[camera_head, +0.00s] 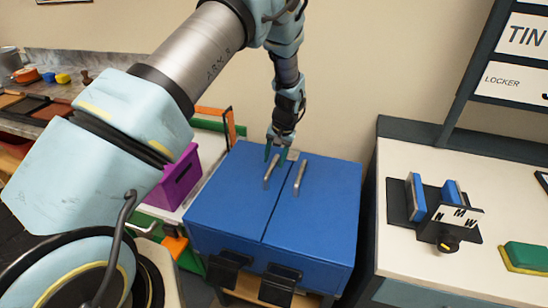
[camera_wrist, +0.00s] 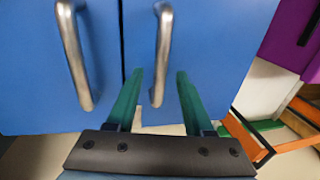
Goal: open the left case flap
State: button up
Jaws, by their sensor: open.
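The blue case (camera_head: 215,218) has two flaps on its top, split by a seam. Both flaps look closed. The left flap (camera_head: 232,180) has a silver bar handle (camera_head: 270,174), and the right flap (camera_head: 325,200) has a similar handle (camera_head: 299,177). My gripper (camera_head: 276,154) is open at the far end of the left handle. In the wrist view, which is turned about, the left handle (camera_wrist: 164,45) lies between my two green fingers (camera_wrist: 159,75). I cannot tell how deep the fingers reach around it. The right flap's handle (camera_wrist: 73,50) is outside them.
A purple box (camera_head: 178,178) and an orange frame (camera_head: 230,127) stand left of the case. A white counter (camera_head: 405,255) on the right holds a dark fixture with blue blocks (camera_head: 417,197) and a green pad (camera_head: 526,256). Black latches (camera_head: 278,285) hang at the case's front.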

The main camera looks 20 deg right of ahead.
jog(key=shift+f, duration=0.45)
grip_shut()
dwell(1.2)
